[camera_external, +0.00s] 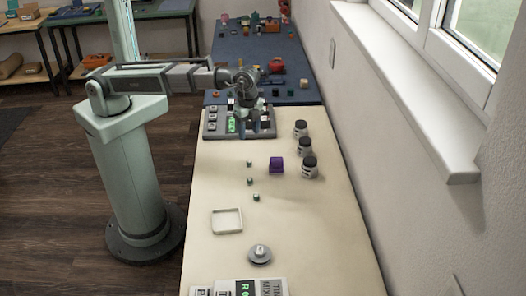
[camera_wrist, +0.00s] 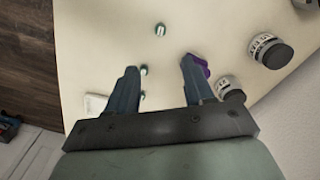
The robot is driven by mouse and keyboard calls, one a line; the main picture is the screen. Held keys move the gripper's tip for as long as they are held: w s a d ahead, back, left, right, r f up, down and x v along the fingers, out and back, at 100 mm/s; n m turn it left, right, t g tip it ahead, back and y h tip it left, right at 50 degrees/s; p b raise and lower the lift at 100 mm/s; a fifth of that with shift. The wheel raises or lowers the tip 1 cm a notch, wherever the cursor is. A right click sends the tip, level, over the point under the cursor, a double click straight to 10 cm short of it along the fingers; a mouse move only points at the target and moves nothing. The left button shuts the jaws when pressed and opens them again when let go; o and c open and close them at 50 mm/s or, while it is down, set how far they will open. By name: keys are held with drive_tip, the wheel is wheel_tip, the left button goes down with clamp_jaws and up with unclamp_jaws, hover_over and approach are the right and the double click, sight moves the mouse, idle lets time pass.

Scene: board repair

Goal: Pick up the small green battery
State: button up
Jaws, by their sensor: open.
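Three small green-and-white cylinders stand in a line on the cream table: a far one (camera_external: 249,163), a middle one (camera_external: 250,180) and a near one (camera_external: 256,197). They look alike, and I cannot tell which is the small green battery. In the external view my gripper (camera_external: 246,99) is over the grey board (camera_external: 210,134), which carries a bright green part (camera_external: 232,125).
A purple block (camera_external: 276,165) and dark-lidded jars (camera_external: 309,168) stand right of the cylinders. A square white tray (camera_external: 227,221), a grey disc (camera_external: 260,257) and lettered boxes (camera_external: 238,288) lie nearer. The wall and window sill (camera_external: 410,90) bound the right side.

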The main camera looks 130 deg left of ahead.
drive_tip(key=n, duration=0.2)
hover_over(249, 161)
drive_tip(key=shift+n, duration=0.3)
drive_tip(key=f, duration=0.8)
drive_tip(key=shift+w+d+f, duration=0.15)
drive_tip(key=shift+w+f, duration=0.15)
drive_tip(key=shift+s+f, duration=0.15)
drive_tip(key=shift+f, duration=1.15)
drive_tip(key=shift+s+f, duration=0.15)
drive_tip(key=shift+f, duration=1.15)
drive_tip(key=shift+c, duration=0.5)
clamp_jaws()
